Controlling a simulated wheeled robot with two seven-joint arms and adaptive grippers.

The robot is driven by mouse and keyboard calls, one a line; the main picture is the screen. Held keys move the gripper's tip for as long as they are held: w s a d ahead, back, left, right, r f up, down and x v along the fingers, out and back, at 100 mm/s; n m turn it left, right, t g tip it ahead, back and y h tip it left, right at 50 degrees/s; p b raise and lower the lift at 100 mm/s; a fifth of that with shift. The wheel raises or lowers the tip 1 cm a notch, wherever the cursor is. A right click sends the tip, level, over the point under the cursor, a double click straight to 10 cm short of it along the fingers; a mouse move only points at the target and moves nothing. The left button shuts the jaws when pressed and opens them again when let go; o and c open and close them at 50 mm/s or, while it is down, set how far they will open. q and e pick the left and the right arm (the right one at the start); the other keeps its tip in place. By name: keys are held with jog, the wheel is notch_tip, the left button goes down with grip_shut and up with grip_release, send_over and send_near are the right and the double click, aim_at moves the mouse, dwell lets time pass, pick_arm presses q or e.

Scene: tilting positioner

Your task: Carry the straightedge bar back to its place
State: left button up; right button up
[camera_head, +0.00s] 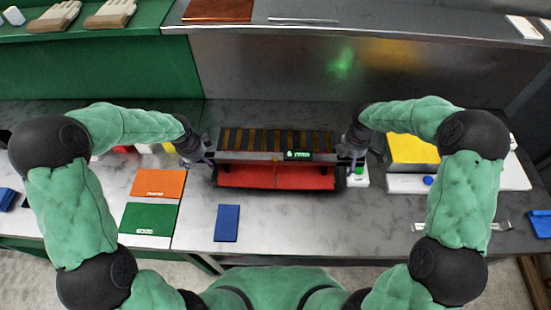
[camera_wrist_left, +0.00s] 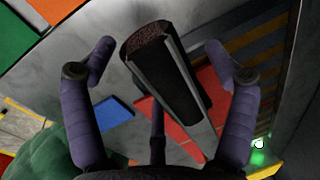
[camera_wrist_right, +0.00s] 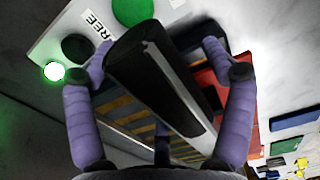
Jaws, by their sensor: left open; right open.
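The straightedge bar (camera_head: 250,157), a silver strip with black end grips, lies level across the positioner, between its striped bed and its red front part. In the left wrist view the black left end (camera_wrist_left: 165,75) of the bar sits between the spread fingers of my left gripper (camera_wrist_left: 158,65). My left gripper also shows at the bar's left end in the head view (camera_head: 205,163). In the right wrist view the black right end (camera_wrist_right: 155,85) lies between the spread fingers of my right gripper (camera_wrist_right: 160,65). Both grippers are open, with gaps beside the grips.
The positioner has a striped bed (camera_head: 275,139), a red front (camera_head: 275,177) and a small green-lit display (camera_head: 298,155). Orange (camera_head: 159,183), green (camera_head: 148,219) and blue (camera_head: 227,223) mats lie to the left and front. A yellow sheet (camera_head: 412,149) lies on the right.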

pick_arm(q)
grip_shut()
pick_arm(e)
grip_shut()
pick_arm(q)
jog(key=shift+w+r, duration=0.1)
jog(key=shift+r, duration=0.05)
pick_arm(e)
jog(key=shift+w+r, duration=0.1)
jog(key=shift+r, duration=0.05)
pick_arm(q)
jog(key=shift+r, duration=0.1)
